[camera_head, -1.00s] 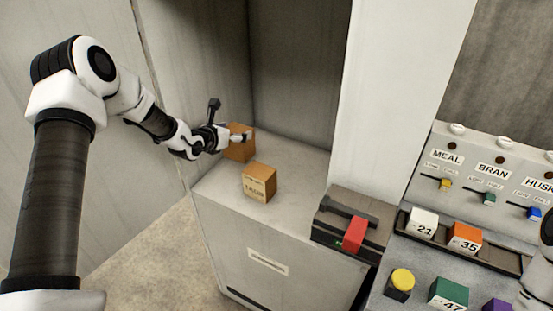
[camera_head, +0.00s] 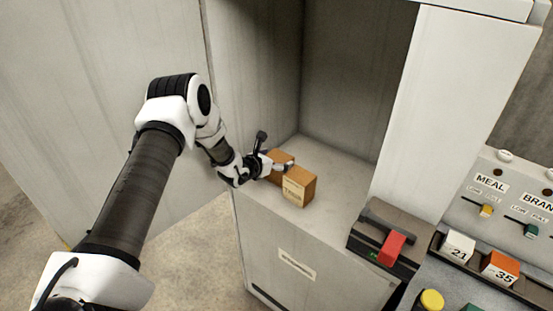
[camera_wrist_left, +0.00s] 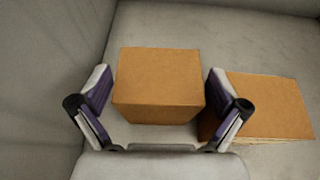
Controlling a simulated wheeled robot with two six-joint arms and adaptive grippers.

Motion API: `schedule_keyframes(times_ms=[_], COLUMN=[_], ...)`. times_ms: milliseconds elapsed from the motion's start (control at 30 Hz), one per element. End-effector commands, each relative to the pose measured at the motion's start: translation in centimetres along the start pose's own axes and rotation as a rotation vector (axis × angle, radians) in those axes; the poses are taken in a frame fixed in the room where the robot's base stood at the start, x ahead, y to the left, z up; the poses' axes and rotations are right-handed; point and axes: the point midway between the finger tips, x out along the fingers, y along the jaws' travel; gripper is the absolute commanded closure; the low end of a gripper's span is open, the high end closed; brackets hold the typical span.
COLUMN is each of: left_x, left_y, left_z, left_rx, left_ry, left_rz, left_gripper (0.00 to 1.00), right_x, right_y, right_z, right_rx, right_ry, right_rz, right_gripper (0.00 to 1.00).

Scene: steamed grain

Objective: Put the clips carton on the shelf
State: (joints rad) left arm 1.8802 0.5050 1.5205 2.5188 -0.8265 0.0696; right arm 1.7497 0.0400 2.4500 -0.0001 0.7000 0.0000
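A plain brown carton (camera_wrist_left: 158,85) stands between the two fingers of my left gripper (camera_wrist_left: 159,72) in the left wrist view. The fingers are open, one on each side, with a small gap to the carton. In the head view this carton (camera_head: 281,157) is partly covered by my left gripper (camera_head: 283,168) and by a second carton. I see no label on it, so I cannot tell whether it is the clips carton. The second brown carton (camera_head: 306,184) stands close in front with a label too small to read; it also shows in the left wrist view (camera_wrist_left: 262,103).
Both cartons stand on the pale top (camera_head: 338,180) of a cabinet recess with walls at the left and back. A dark box with a red lever (camera_head: 392,248) sits at its right front. A panel with numbered blocks lies farther right.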

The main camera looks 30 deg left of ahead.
Motion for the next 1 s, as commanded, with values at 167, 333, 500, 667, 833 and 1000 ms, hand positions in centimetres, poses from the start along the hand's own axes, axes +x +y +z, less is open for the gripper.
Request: schedule_keyframes(times_ms=[167, 333, 500, 667, 833, 1000], left_x=[0.0, -0.3, -3.5, -7.9, -11.2, -12.2], left_y=[0.0, 0.0, 0.0, 0.2, 0.1, -2.3], left_z=[0.1, 0.6, 0.3, 0.3, 0.4, -0.7], left_rx=[0.0, 0.0, -0.008, -0.009, -0.006, 0.045], left_ry=[0.0, 0.0, -0.003, -0.002, -0.002, 0.04], left_rz=[0.0, 0.0, 0.001, 0.003, 0.002, -0.077], left_gripper=[0.0, 0.0, 0.0, 0.0, 0.0, 0.0], right_x=[0.0, -0.7, 0.3, 0.5, 0.3, 0.3], right_y=[0.0, 0.0, 0.0, 0.0, 0.0, 0.0], right_z=[0.0, 0.0, 0.0, 0.0, 0.0, 0.0], right_rx=[0.0, 0.0, 0.0, 0.0, 0.0, 0.0], right_ry=[0.0, 0.0, 0.0, 0.0, 0.0, 0.0], right_rz=[0.0, 0.0, 0.0, 0.0, 0.0, 0.0], right_gripper=[0.62, 0.62, 0.62, 0.62, 0.62, 0.62])
